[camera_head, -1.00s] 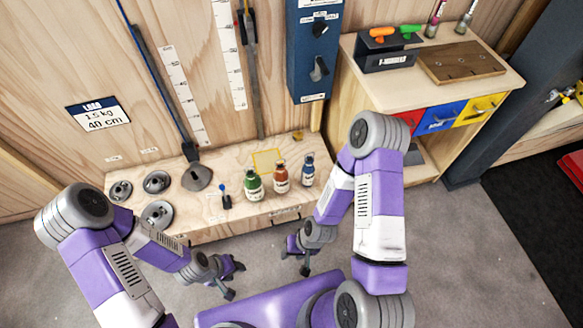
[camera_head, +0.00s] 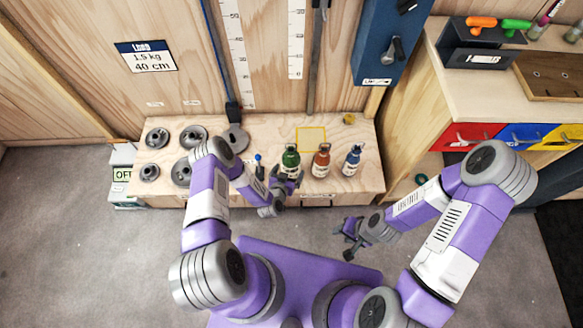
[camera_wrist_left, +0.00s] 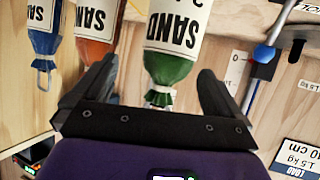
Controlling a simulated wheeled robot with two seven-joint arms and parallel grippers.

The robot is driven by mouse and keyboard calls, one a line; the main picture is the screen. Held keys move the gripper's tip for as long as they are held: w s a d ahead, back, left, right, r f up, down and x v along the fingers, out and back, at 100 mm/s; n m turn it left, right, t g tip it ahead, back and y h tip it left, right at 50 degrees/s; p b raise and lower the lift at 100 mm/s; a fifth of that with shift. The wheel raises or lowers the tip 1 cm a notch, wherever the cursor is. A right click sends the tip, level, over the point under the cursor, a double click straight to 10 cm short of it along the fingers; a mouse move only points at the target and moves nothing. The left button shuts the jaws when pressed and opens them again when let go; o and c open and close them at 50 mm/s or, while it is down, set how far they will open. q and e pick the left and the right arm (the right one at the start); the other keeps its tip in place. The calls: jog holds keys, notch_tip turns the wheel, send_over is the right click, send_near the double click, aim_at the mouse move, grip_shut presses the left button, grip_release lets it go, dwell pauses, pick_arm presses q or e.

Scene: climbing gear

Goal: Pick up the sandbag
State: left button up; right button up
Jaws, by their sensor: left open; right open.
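Three bottle-shaped sandbags stand in a row on the wooden bench: green (camera_head: 290,158), orange-brown (camera_head: 321,161) and blue (camera_head: 353,160). My left gripper (camera_head: 288,180) is open, just in front of the green one. In the left wrist view the green sandbag (camera_wrist_left: 172,38), labelled SAND, appears upside down between the open fingers (camera_wrist_left: 160,88), with a gap on each side. The orange-brown (camera_wrist_left: 97,22) and blue (camera_wrist_left: 43,35) ones show to the left there. My right gripper (camera_head: 350,238) is open and empty over the floor, away from the bench.
Several round grey weights (camera_head: 193,137) lie on the bench (camera_head: 262,128) at left. A yellow square outline (camera_head: 311,139) is marked behind the sandbags. A small blue-topped item (camera_head: 258,163) stands left of the green sandbag. A drawer cabinet (camera_head: 470,90) stands at right.

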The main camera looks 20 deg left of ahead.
aim_at(291, 158)
pick_arm(q)
jog(key=shift+w+a+f+t, duration=0.2)
jog(key=shift+a+f+t, duration=0.1)
jog(key=shift+f, duration=0.05)
jog(key=shift+w+a+f+y, duration=0.1)
jog(key=shift+w+y, duration=0.2)
jog(key=shift+w, duration=0.05)
jog(key=b+x, duration=0.3)
jog(key=x, duration=0.3)
jog(key=shift+w+a+b, duration=0.15)
jog(key=shift+w+b, duration=0.1)
jog(key=shift+b, duration=0.15)
jog(key=shift+w, duration=0.3)
jog(key=shift+c, duration=0.3)
jog(key=c, duration=1.7)
jog(key=shift+o, duration=0.2)
jog(key=shift+w+r, duration=0.2)
jog(key=shift+r, duration=0.2)
